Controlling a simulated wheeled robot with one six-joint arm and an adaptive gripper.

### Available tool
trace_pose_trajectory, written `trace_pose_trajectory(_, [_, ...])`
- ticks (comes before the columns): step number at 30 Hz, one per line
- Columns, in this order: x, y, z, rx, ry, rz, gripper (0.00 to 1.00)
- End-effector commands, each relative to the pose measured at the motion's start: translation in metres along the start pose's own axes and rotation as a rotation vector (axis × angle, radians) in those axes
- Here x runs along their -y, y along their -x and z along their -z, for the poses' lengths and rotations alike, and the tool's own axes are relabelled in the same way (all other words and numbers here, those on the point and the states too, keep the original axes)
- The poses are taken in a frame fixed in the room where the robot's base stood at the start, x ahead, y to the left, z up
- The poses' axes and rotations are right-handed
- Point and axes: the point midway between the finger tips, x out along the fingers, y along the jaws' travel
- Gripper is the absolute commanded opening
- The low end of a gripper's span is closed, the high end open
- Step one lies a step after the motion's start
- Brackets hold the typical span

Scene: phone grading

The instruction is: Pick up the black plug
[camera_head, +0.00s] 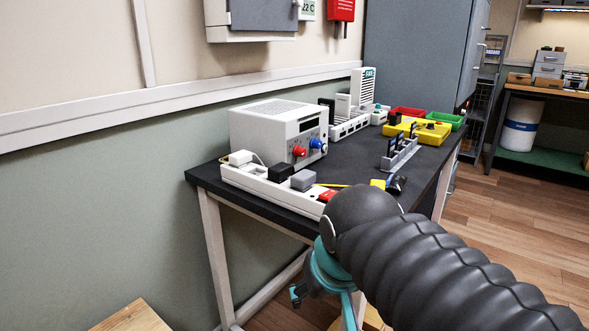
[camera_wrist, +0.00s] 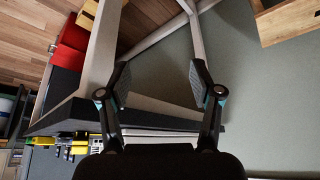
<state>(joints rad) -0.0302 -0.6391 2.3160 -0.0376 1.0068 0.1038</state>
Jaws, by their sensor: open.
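The black plug (camera_head: 281,172) sits in the white power strip (camera_head: 257,187) along the near left edge of the dark table. A white plug (camera_head: 240,157) is to its left and a grey plug (camera_head: 303,180) to its right. My gripper (camera_wrist: 160,80) is open in the wrist view, with nothing between its fingers. Wall and table legs show beyond them. In the head view my dark ribbed arm covers the table's near corner, and my gripper's fingers cannot be made out clearly. The black plug cannot be made out in the wrist view.
A white power supply (camera_head: 278,132) stands close behind the plugs. A wooden box (camera_wrist: 290,22) shows in the wrist view.

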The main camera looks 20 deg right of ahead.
Motion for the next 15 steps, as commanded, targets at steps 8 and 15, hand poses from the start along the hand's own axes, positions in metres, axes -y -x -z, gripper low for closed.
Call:
trace_pose_trajectory(8, [0.005, 0.054, 0.118, 0.058, -0.186, -0.089, 0.65])
trace_pose_trajectory(15, [0.019, 0.085, 0.205, 0.082, -0.370, -0.184, 0.65])
